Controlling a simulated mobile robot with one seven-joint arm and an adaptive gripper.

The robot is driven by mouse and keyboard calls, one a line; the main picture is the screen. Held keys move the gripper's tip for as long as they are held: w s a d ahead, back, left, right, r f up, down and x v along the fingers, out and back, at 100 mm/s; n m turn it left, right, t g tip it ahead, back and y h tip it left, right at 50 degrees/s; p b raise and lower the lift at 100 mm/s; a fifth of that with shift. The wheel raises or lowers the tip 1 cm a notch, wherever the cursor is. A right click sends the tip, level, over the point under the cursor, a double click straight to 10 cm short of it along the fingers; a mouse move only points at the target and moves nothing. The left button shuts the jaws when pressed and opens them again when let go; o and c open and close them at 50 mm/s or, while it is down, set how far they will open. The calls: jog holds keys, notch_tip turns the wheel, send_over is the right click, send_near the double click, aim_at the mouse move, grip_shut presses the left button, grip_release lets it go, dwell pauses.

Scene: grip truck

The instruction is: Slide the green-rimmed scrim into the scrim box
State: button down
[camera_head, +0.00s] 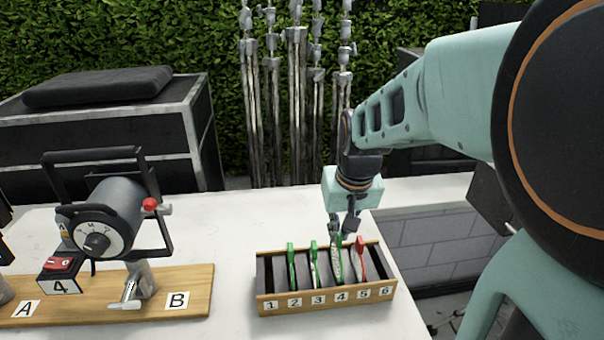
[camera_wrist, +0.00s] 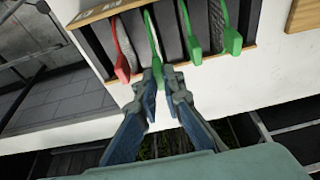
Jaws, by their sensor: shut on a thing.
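My gripper (camera_head: 341,236) is shut on the handle of a green-rimmed scrim (camera_head: 337,267) above slot 4 of the scrim box (camera_head: 325,301). The held scrim has a pale mesh and its lower part is in or at the slot; I cannot tell how deep it sits. In the wrist view my gripper (camera_wrist: 160,88) pinches the green handle (camera_wrist: 152,56) between both fingertips. Two other green-rimmed scrims stand in slot 2 (camera_head: 291,266) and slot 3 (camera_head: 313,264). A red-rimmed scrim (camera_head: 361,260) stands in slot 5, close beside the held one.
The wooden box stands near the right edge of the white table (camera_head: 240,232). Slots 1 and 6 look empty. At left, a grey lamp (camera_head: 110,210) stands on a wooden board (camera_head: 205,291) marked A and B. Metal stands (camera_head: 297,100) and a black case (camera_head: 110,135) are behind.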

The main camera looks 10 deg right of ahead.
aim_at(337, 254)
jog(key=shift+f, duration=0.1)
jog(key=shift+f+b, duration=0.95)
jog(key=shift+f, duration=0.15)
jog(key=c, duration=2)
grip_release()
jog(key=shift+o, duration=0.5)
jog(key=shift+o, duration=1.2)
jog(key=shift+r, duration=0.1)
